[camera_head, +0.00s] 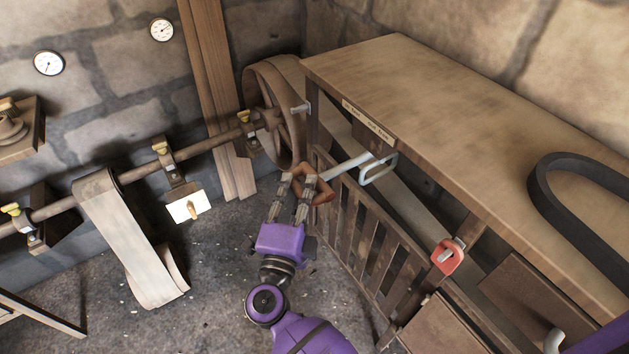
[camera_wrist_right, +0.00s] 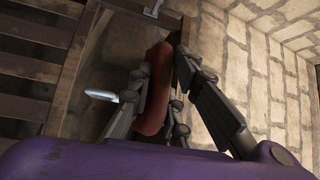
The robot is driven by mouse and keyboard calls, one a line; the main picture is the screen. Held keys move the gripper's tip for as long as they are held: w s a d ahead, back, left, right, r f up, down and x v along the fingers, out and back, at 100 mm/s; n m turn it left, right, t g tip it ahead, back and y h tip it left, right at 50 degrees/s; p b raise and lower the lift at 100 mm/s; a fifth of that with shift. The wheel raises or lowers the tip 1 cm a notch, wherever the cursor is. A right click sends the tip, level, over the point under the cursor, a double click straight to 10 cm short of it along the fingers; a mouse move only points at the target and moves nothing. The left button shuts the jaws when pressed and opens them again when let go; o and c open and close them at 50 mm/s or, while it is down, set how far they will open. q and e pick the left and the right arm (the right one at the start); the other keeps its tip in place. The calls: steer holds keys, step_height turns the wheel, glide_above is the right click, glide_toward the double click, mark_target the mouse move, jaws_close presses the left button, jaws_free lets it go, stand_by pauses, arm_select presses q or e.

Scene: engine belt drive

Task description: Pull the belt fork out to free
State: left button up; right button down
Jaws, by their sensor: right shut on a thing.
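The belt fork shows in the head view as a pale metal rod (camera_head: 348,166) ending in a bent loop (camera_head: 380,170) under the bench edge. At its left end is a red-brown grip (camera_head: 323,191). My right gripper (camera_head: 305,174) is shut on this grip, in front of the slatted guard. In the right wrist view the reddish grip (camera_wrist_right: 155,92) lies between the dark fingers, and a short pale rod end (camera_wrist_right: 103,95) shows to its left. My left gripper is not in view.
A spoked wheel (camera_head: 275,112) sits on a shaft (camera_head: 205,148) behind the gripper. A wide belt (camera_head: 125,235) hangs from the shaft at left. The wooden bench (camera_head: 450,110) and slatted guard (camera_head: 365,235) bound the right side. A red handle (camera_head: 447,257) is on the bench post.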

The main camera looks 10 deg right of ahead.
steer(key=shift+a+f, duration=0.15)
steer(key=shift+a, duration=0.1)
steer(key=c, duration=1.7)
jaws_free()
steer(key=shift+s+a, duration=0.1)
steer(key=shift+o, duration=0.3)
steer(key=r+v, duration=0.1)
steer(key=v, duration=0.6)
steer(key=shift+s+f, duration=0.25)
steer(key=shift+f, duration=0.15)
